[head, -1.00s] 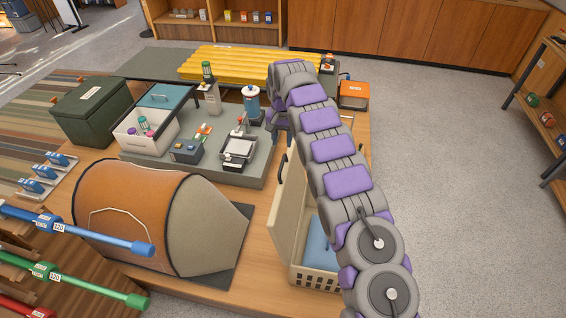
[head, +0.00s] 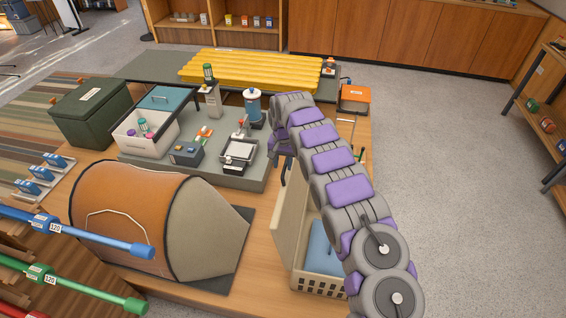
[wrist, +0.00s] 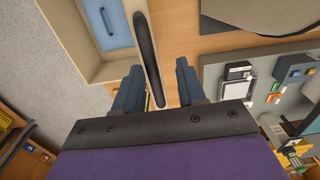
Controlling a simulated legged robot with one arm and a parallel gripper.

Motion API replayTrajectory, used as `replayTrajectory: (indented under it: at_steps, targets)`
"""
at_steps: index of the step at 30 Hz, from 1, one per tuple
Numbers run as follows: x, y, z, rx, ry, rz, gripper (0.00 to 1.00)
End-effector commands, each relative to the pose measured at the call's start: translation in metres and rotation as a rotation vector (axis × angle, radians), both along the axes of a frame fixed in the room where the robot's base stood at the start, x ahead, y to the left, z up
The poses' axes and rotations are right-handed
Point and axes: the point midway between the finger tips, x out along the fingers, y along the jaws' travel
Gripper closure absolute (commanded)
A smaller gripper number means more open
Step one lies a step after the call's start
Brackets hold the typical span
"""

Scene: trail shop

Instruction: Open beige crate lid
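The beige crate (head: 318,283) stands at the table's front right, with a blue thing (head: 322,246) inside. Its beige lid (head: 291,222) is raised and stands steeply on the crate's left side. A dark handle (head: 284,170) is on the lid's outer face. My gripper (head: 283,153) is at the handle, partly hidden by my arm. In the wrist view, my gripper (wrist: 158,84) is open, with the black handle (wrist: 148,45) running between its two fingers. Gaps show on both sides of the handle. The crate's inside and blue thing (wrist: 108,22) show at upper left.
An orange and grey tent (head: 150,215) lies left of the lid. A grey display board (head: 245,180) with small camp goods is behind it. A green box (head: 90,110) and yellow ridged pad (head: 250,68) stand further back. Open floor (head: 450,170) lies to the right.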

Motion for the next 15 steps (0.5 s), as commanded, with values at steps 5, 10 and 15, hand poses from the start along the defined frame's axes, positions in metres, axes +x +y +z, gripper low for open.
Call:
replayTrajectory:
  at_steps: [5,10,15]
  targets:
    - [0.0003,-0.0037,0.0007,0.003,-0.001,-0.001,0.77]
    - [0.0003,-0.0021,0.0004,0.001,0.000,-0.001,0.93]
    - [0.0002,-0.0004,-0.0002,-0.001,0.000,-0.001,1.00]
